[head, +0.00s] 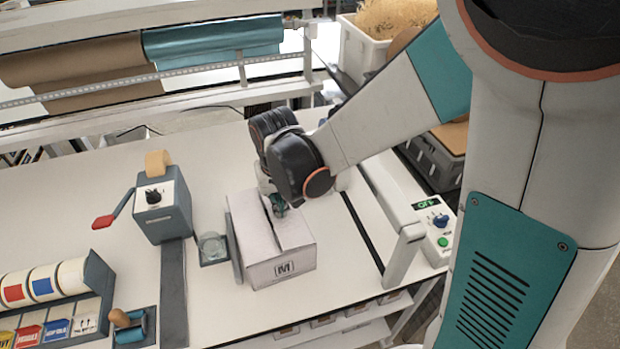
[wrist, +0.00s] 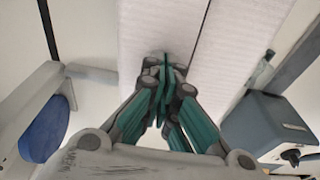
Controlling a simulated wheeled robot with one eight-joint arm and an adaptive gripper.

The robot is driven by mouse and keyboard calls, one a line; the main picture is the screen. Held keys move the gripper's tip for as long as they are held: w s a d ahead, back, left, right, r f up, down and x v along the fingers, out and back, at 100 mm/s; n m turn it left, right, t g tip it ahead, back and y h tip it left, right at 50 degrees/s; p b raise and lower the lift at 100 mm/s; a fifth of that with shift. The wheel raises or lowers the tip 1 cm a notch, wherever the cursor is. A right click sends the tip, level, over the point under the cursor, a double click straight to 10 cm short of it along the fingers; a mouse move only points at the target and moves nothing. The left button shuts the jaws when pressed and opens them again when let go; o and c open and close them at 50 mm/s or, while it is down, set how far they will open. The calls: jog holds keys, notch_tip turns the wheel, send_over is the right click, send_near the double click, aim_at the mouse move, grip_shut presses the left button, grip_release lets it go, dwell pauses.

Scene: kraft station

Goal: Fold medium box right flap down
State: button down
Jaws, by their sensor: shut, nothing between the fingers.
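The medium box (head: 284,270), white with an M on its front, stands on the table. Its left flap (head: 250,232) and right flap (head: 297,238) both lie nearly flat over the top, with a narrow dark gap between them. In the wrist view the right flap (wrist: 150,22) is on the left and the left flap (wrist: 240,35) on the right. My gripper (head: 279,210) is shut and empty, its teal fingers pointing down at the right flap near the gap. In the wrist view the fingertips (wrist: 166,66) overlap that flap; contact is unclear.
A tape dispenser (head: 162,205) with a red-ended lever stands left of the box, with a small clear dish (head: 212,247) between. A white rail and a control panel (head: 440,237) stand to the right. Labelled rolls (head: 45,285) sit at the far left. The table behind the dispenser is clear.

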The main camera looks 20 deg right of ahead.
jog(key=shift+f+b, duration=0.35)
jog(key=shift+f, duration=0.05)
dwell(0.6)
notch_tip(320, 180, up, 9)
jog(key=p, duration=0.6)
dwell(0.4)
jog(key=s+d+f+t+b, duration=0.5)
jog(key=s+d+b, duration=0.6)
jog(key=b, duration=0.7)
jog(key=s+f, duration=0.1)
jog(key=s, duration=0.2)
jog(key=shift+f+b, duration=0.15)
jog(key=shift+b, duration=0.15)
